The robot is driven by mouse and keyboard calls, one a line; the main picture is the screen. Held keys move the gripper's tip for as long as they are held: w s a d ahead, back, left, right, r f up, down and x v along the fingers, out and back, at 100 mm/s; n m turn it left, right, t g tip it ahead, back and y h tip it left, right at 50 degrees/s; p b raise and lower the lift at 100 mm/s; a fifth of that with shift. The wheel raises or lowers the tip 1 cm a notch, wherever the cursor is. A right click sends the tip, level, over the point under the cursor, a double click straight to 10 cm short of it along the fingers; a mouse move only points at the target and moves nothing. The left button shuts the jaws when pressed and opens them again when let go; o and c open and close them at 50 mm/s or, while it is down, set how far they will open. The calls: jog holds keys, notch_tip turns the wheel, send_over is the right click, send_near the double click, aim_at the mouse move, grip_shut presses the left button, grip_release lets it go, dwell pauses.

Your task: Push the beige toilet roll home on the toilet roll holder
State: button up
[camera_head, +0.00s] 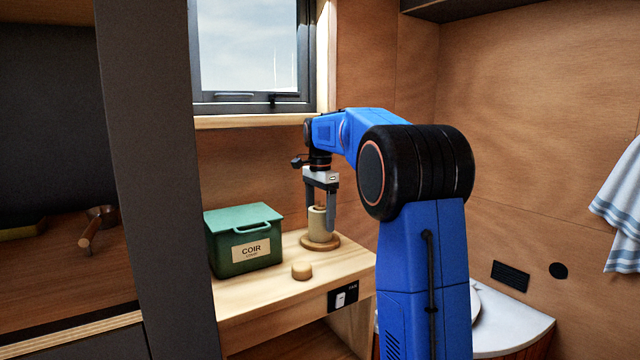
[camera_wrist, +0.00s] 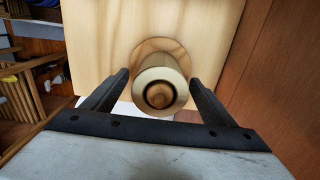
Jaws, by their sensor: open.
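The beige toilet roll (camera_head: 317,224) stands upright around the post of the wooden toilet roll holder (camera_head: 333,243), on the wooden counter. In the wrist view, the roll (camera_wrist: 180,76) shows end-on, with the round top of the post (camera_wrist: 158,96) inside its core. The holder's round base (camera_wrist: 149,46) shows behind it. I cannot tell whether the roll's lower end touches the base. My gripper (camera_head: 321,210) points down over the roll. In the wrist view, its open fingers (camera_wrist: 160,80) stand on either side of the roll, with gaps visible.
A green lidded box labelled COIR (camera_head: 243,240) stands left on the counter (camera_head: 262,297). A small round wooden piece (camera_head: 302,271) lies in front of the holder. The window (camera_head: 250,50) and wood wall are behind. A white basin top (camera_head: 510,325) is at lower right.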

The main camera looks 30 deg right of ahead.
notch_tip(320, 180, up, 14)
jog(key=shift+r, duration=0.15)
dwell(0.7)
